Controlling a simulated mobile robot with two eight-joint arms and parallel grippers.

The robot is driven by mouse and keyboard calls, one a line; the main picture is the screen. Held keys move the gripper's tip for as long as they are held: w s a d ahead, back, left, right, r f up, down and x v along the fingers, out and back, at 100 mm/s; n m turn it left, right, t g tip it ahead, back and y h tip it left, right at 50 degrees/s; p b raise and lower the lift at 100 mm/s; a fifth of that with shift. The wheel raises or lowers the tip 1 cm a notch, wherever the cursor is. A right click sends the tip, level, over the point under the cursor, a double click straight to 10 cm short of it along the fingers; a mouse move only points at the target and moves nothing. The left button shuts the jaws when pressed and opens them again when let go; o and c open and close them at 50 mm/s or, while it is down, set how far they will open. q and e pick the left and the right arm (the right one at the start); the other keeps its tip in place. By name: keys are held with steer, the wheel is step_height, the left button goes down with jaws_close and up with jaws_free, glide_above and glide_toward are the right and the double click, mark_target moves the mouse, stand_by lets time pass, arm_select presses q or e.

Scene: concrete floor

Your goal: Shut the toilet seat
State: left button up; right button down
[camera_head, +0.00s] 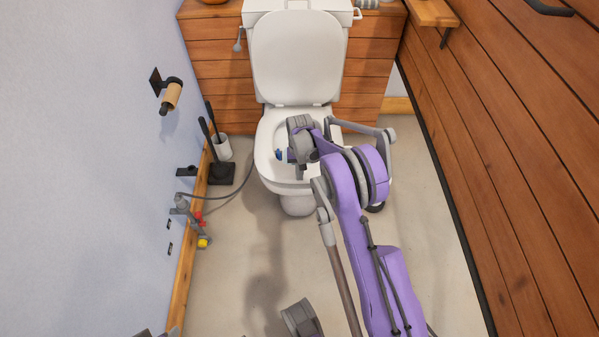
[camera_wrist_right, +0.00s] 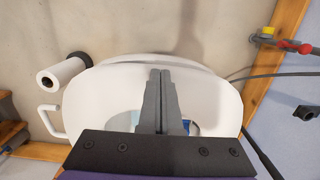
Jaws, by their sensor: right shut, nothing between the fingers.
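The white toilet seat lid (camera_head: 297,58) stands raised, leaning back against the tank (camera_head: 350,14). Below it the white bowl (camera_head: 270,172) is uncovered, with blue showing inside. My right gripper (camera_wrist_right: 160,75) is shut and empty, its fingers in front of the white bowl rim (camera_wrist_right: 215,85) in the wrist view. In the head view my purple right arm reaches in from the lower right, and its wrist is over the bowl, in front of the lid. The gap between fingers and rim cannot be judged.
A toilet brush holder (camera_head: 221,148) and a plunger (camera_head: 221,173) stand left of the bowl. A valve with a red handle (camera_head: 198,219) and hose is at the left wall. A paper roll (camera_wrist_right: 60,76) is beside the bowl. Floor in front is clear.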

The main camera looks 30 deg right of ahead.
mark_target(299, 183)
steer(key=shift+f, duration=0.1)
steer(key=shift+t+h, duration=0.3)
steer(key=shift+t, duration=0.1)
step_height(299, 183, down, 4)
steer(key=shift+s+a+b, duration=0.15)
steer(key=shift+b, duration=0.95)
steer(key=shift+s+f, duration=0.1)
steer(key=shift+f, duration=0.05)
steer(key=shift+s+a, duration=0.1)
steer(key=shift+r, duration=0.45)
step_height(299, 183, up, 14)
steer(key=p, duration=0.4)
steer(key=shift+p, duration=0.4)
